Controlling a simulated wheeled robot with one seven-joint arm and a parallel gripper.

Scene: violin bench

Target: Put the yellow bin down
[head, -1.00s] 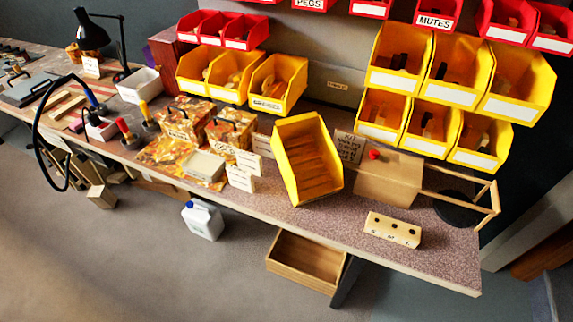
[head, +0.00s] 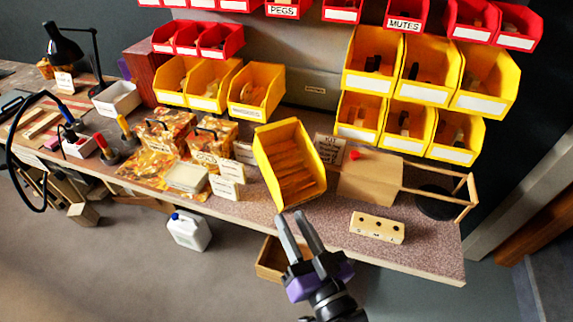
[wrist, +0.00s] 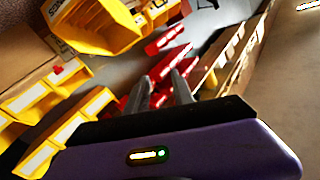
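The yellow bin (head: 268,168) appears to rest on the bench top (head: 432,245), turned at an angle, with its near corner close to the front edge. Wood-coloured strips show inside it. My gripper (head: 292,214) is just in front of the bin's near corner in the head view, fingers pointing up the picture. The fingers are apart with nothing between them. Whether they touch the bin is unclear. The wrist view shows the two fingers (wrist: 160,87) with a gap between them. A large yellow bin shows at its upper left, but I cannot tell which one it is.
Left of the bin are small cards (head: 226,188) and marbled boxes (head: 167,131). Right are a wooden box with a red knob (head: 368,179) and a block with black holes (head: 377,227). Yellow and red bins hang behind. Bare bench lies at the front right.

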